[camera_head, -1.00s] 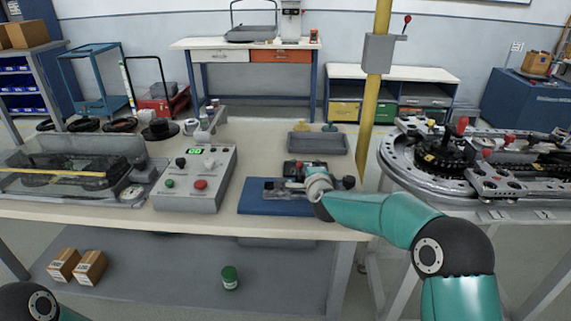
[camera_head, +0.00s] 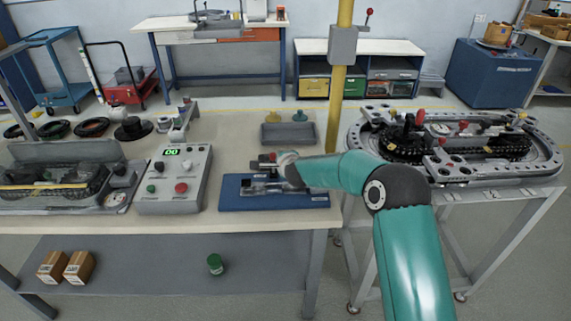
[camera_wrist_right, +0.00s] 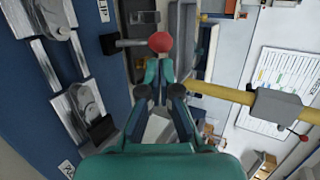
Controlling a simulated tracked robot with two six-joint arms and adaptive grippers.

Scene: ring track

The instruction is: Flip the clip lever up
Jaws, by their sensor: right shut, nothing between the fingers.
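A clip fixture with metal parts (camera_head: 262,187) lies on a blue plate (camera_head: 240,203) on the bench. In the right wrist view, a red ball knob (camera_wrist_right: 160,42) is just ahead of my fingertips, beside a dark bar (camera_wrist_right: 128,43). I cannot tell whether the fingers touch the knob. My right gripper (camera_wrist_right: 157,72) is shut and empty. In the head view my right gripper (camera_head: 282,163) is above the back of the blue plate, and it partly hides the fixture. Metal clip parts (camera_wrist_right: 86,100) show at the left of the wrist view. My left gripper is out of view.
A grey control box (camera_head: 175,180) with a green display stands left of the blue plate. A grey tray (camera_head: 289,134) lies behind it. A yellow post (camera_head: 338,100) rises behind the bench. The ring track (camera_head: 455,170) is on a stand at the right.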

